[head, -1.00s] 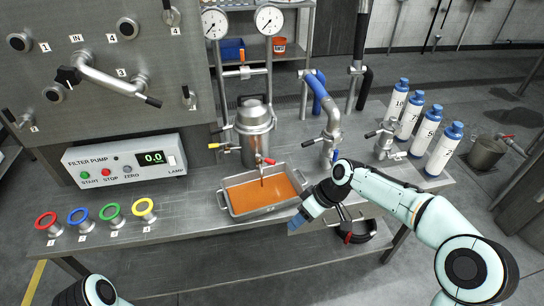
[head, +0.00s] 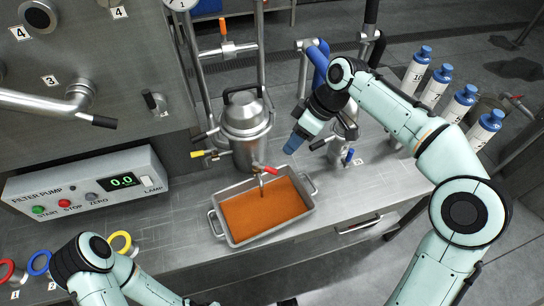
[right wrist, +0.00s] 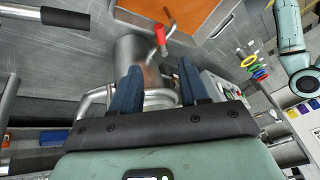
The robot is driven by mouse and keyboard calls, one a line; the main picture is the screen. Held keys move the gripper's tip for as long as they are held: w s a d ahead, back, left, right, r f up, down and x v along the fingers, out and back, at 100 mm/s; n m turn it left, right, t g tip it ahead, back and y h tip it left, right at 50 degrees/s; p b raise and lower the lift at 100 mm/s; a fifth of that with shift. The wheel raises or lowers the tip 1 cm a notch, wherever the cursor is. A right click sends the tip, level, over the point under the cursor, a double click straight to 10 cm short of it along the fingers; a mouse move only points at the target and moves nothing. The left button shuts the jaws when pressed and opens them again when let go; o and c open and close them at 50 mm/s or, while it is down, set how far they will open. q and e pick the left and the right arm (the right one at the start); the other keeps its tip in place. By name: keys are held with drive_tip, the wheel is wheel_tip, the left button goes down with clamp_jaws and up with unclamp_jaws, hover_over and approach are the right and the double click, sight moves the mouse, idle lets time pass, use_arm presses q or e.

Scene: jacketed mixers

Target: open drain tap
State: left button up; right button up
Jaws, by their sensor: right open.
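The drain tap (head: 265,169) has a red lever and a thin spout at the front foot of the steel jacketed vessel (head: 246,130). It overhangs a steel tray (head: 236,241) filled with orange. My right gripper (head: 293,145) is open and empty, above and to the right of the tap, with blue fingers pointing down-left. In the right wrist view the red lever (right wrist: 159,34) shows beyond the fingertips, between the two fingers (right wrist: 158,78), apart from them. I cannot tell whether liquid runs from the spout. My left arm is at the lower left; its gripper is out of view.
A yellow-handled valve (head: 204,153) sticks out left of the vessel. A pipe with a blue hose (head: 318,62) stands behind my right gripper. Blue-capped bottles (head: 460,103) stand at the right. The filter pump box (head: 88,188) is at the left.

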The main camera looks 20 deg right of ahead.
sight(265, 168)
drive_tip(key=b+x, duration=0.1)
drive_tip(key=x, duration=1.1)
drive_tip(key=shift+a, duration=0.1)
clamp_jaws()
